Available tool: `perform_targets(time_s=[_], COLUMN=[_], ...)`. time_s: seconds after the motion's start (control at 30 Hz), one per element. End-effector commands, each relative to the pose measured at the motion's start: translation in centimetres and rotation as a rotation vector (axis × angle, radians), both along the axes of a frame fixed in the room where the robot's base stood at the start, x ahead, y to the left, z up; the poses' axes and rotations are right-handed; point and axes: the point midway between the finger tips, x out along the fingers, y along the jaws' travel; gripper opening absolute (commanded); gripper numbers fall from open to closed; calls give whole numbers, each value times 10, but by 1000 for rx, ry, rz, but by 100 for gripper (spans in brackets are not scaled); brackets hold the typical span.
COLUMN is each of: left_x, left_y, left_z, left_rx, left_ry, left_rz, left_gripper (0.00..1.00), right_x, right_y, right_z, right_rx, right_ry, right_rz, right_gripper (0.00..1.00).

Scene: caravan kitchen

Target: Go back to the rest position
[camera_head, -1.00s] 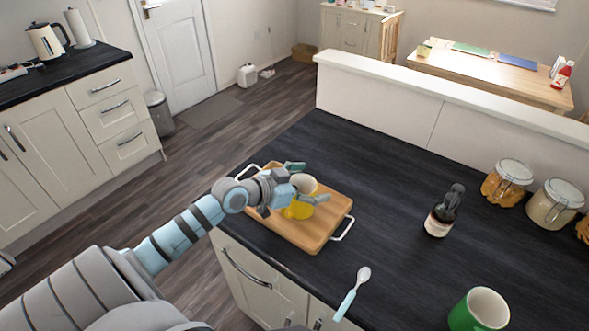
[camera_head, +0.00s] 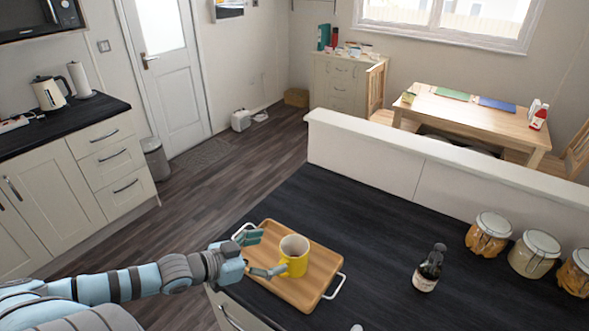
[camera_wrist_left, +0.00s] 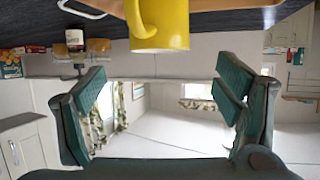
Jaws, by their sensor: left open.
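My left gripper (camera_head: 263,254) is open and empty, just left of the yellow mug (camera_head: 295,263), with its fingers pointing toward it. The mug stands upright on a wooden tray (camera_head: 310,290) with white handles, on the dark counter. In the left wrist view my open fingers (camera_wrist_left: 165,95) spread wide with nothing between them. The mug (camera_wrist_left: 165,22) shows upside down at the top of that view, with a gap to the fingers. My right gripper is not in view.
A dark bottle (camera_head: 428,270) and several jars (camera_head: 488,236) stand on the counter to the right. A low white wall (camera_head: 390,165) runs along its back. The counter between tray and bottle is clear. Open floor lies to the left.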

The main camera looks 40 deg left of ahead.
Motion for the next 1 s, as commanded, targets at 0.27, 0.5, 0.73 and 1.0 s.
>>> perform_targets(time_s=[0.27,0.5,0.73,1.0], left_x=[-5,-67,-133,-177], left_y=[-6,-66,-97,-106], left_z=[-8,-77,-97,-146], left_rx=[5,131,230,248], left_ry=[25,316,611,859], left_rz=[4,63,190,296], left_gripper=[84,84,84,84], right_x=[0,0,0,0], right_y=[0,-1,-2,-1], right_z=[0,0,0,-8], right_rx=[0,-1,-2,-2], right_ry=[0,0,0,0], right_rz=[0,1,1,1], right_gripper=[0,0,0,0])
